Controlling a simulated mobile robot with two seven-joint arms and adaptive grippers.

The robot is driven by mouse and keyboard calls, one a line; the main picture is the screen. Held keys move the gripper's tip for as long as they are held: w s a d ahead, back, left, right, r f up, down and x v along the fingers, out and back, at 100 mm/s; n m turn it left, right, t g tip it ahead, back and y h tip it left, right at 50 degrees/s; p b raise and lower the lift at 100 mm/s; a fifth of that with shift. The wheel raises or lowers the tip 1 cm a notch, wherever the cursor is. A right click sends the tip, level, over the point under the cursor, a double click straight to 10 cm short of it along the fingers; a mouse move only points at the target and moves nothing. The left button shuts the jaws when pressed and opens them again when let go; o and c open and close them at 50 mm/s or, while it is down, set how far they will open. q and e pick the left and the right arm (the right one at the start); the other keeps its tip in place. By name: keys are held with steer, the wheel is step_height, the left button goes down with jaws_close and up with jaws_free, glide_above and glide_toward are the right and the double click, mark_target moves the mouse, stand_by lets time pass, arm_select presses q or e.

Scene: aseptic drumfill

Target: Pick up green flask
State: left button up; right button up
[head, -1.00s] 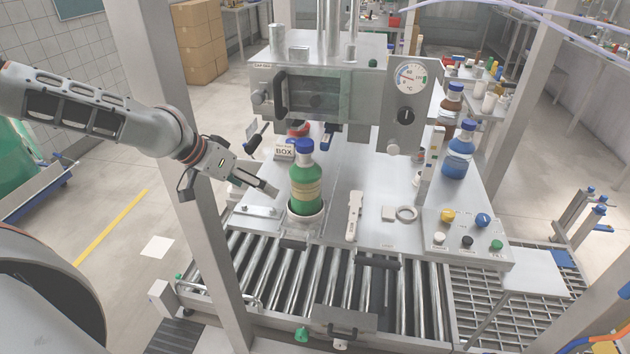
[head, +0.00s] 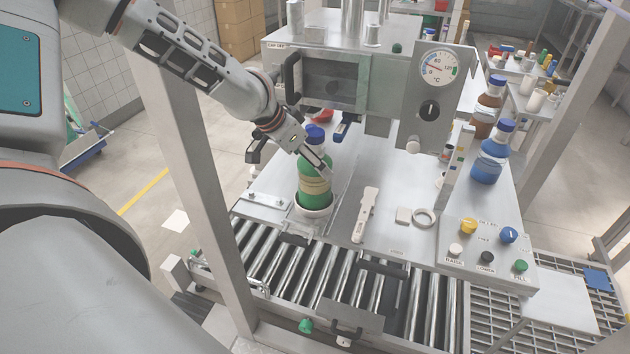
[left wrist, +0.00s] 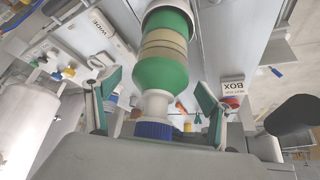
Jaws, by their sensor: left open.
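The green flask (head: 314,178) has a blue cap and a tan band. It stands upright in a white round holder (head: 313,207) at the front left of the metal worktop. My left gripper (head: 322,168) is at the flask's upper part and hides some of its neck in the head view. In the left wrist view the green flask (left wrist: 161,75) lies between the two open fingers (left wrist: 160,100), with its blue cap close to the palm. Gaps show between the fingers and the neck. My right gripper is not in view.
The press head with a temperature gauge (head: 438,67) stands behind the flask. A white tool (head: 365,214), a grey ring (head: 424,219) and a button panel (head: 487,245) are to the right. A blue flask (head: 491,155) stands further right. Rollers (head: 340,285) run along the front.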

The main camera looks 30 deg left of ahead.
arm_select(q)
steer(key=shift+x, duration=1.4)
steer(key=shift+r, duration=0.1)
steer(key=c, duration=1.9)
steer(key=shift+w, duration=0.1)
steer(key=c, duration=0.3)
steer(key=shift+r, duration=0.1)
